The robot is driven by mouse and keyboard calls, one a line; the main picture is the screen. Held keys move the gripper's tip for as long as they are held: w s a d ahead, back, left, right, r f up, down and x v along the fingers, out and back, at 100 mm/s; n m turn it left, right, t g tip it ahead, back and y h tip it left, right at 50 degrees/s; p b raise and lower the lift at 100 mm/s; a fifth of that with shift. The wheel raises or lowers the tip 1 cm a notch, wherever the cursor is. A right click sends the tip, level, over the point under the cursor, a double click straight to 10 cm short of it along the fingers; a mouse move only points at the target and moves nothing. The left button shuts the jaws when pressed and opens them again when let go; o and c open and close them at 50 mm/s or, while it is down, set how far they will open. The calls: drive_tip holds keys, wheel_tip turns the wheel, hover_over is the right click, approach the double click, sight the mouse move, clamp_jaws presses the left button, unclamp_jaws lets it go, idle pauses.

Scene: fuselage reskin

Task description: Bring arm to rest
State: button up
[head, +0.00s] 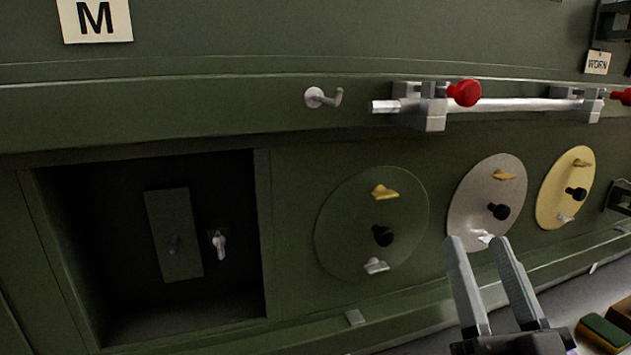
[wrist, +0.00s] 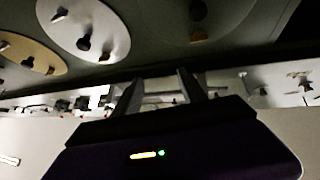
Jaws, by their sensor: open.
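My gripper (head: 484,243) is open and empty in the head view, at the lower right, with its two grey fingers pointing up. Its tips overlap the lower edge of the silver round panel (head: 470,213) in the picture; I cannot tell the gap in depth. In the wrist view the fingers (wrist: 162,78) stand apart with nothing between them. The silver round panel also shows in the wrist view (wrist: 104,19), at the upper left.
A green wall holds a green round panel (head: 350,235), a yellow round panel (head: 558,205) and a dark open recess (head: 110,240). A silver bar (head: 520,104) with red knobs (head: 464,93) sits above, beside a hook (head: 325,97). A green-yellow sponge (head: 603,333) lies lower right.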

drive_tip(key=s+d+f+m+g+h, duration=0.1)
drive_tip(key=s+f+m+g+h, duration=0.15)
drive_tip(key=s+f, duration=0.45)
drive_tip(key=s+d+f+m+g+h, duration=0.1)
drive_tip(key=s+d+f+m+h, duration=0.15)
drive_tip(key=s+f, duration=0.45)
drive_tip(key=s+a+f+n+g+y, duration=0.2)
drive_tip(key=s+f+n+g, duration=0.4)
drive_tip(key=s+f, duration=1)
drive_tip(key=shift+s+a+f+y, duration=0.15)
drive_tip(key=shift+s+f+y, duration=0.2)
drive_tip(key=shift+s+y, duration=0.45)
